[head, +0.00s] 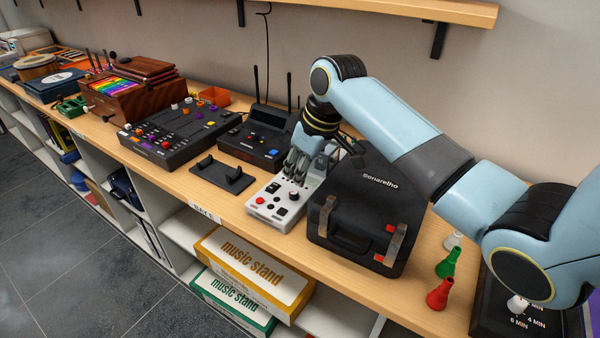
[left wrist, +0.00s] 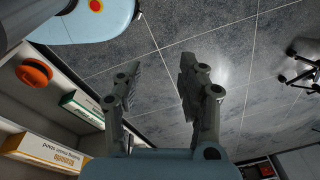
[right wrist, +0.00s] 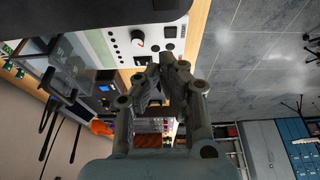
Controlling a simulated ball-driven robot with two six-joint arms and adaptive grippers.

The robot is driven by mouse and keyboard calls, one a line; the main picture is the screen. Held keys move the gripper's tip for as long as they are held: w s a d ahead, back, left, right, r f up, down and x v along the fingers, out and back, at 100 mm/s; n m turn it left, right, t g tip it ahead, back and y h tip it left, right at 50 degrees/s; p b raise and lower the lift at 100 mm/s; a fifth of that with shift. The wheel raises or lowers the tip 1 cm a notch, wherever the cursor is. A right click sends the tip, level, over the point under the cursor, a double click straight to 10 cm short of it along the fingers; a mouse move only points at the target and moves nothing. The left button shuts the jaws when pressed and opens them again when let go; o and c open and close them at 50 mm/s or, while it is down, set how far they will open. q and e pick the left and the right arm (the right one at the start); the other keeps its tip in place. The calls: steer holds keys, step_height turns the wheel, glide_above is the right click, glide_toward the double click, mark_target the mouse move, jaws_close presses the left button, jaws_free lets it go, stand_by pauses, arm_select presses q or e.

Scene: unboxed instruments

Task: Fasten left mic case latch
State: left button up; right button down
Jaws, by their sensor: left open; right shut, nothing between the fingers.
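The black mic case (head: 352,222) stands closed on the wooden counter, with a handle on its front. Its left latch (head: 327,213) and right latch (head: 396,243) are grey straps on the front, with red patches by them. Whether the left latch is fastened is too small to tell. My right gripper (head: 297,170) is shut and empty, pointing down over the small white mixer, just left of the case. In the right wrist view its fingertips (right wrist: 168,62) meet, and a dark edge of the case (right wrist: 120,10) shows above. My left gripper (left wrist: 158,68) is open and empty over the floor.
The white mixer (head: 275,207) lies close beside the case. A black stand (head: 222,174) and a large dark mixer (head: 180,132) are further left. Green (head: 448,262) and red (head: 438,294) cones stand right of the case. Music stand boxes (head: 255,268) sit on the shelf below.

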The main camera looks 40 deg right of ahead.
arm_select(q)
steer(key=shift+d+f+b, duration=0.2)
steer(key=shift+f+b, duration=0.3)
steer(key=shift+f, duration=0.05)
arm_select(e)
steer(key=v, duration=0.9)
steer(key=shift+s+d, duration=0.2)
steer(key=shift+s, duration=0.15)
arm_select(q)
steer(key=shift+s, duration=0.1)
